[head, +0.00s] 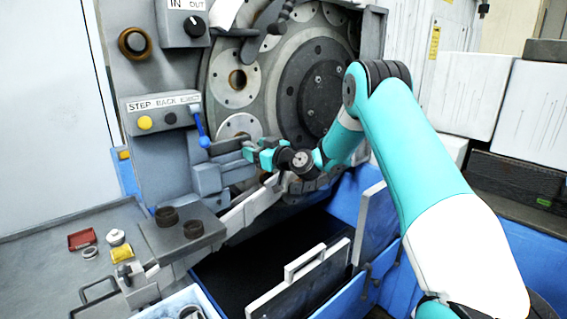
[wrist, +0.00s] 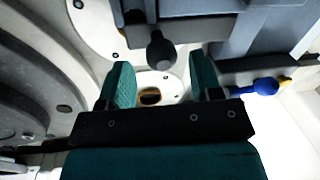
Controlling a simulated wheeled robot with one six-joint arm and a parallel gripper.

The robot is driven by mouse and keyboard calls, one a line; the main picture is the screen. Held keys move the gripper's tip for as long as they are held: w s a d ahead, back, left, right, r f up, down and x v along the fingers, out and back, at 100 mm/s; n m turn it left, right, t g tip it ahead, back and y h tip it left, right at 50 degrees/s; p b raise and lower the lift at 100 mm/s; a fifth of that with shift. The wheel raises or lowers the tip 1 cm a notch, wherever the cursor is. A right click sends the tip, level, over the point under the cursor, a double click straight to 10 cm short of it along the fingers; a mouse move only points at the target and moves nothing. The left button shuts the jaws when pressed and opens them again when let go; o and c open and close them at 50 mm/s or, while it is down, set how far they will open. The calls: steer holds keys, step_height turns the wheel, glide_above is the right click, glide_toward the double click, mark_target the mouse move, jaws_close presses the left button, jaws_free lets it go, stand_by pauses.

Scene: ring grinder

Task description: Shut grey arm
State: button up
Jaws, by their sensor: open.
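The grey arm (head: 226,146) juts out from the machine's front, beside the blue-handled lever, towards the large round plate. Its far end is partly hidden behind my gripper (head: 252,152). My gripper is at this end, with its teal fingers apart. In the wrist view, the open fingers (wrist: 160,76) have a dark round knob (wrist: 160,50) on a short stem between and just beyond their tips. I see no finger touching the knob. Grey-blue parts (wrist: 265,30) lie at the upper right, and I cannot tell whether they belong to the grey arm.
The blue lever (head: 201,130) hangs close left of my gripper; its blue ball shows in the wrist view (wrist: 266,86). The round plate (head: 305,85) stands behind. Below is an open dark bin with a white-handled panel (head: 305,280). Small parts lie on the left bench (head: 50,265).

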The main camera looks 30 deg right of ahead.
steer(key=b+v, duration=0.5)
steer(key=v, duration=0.8)
steer(key=shift+s+b, duration=0.3)
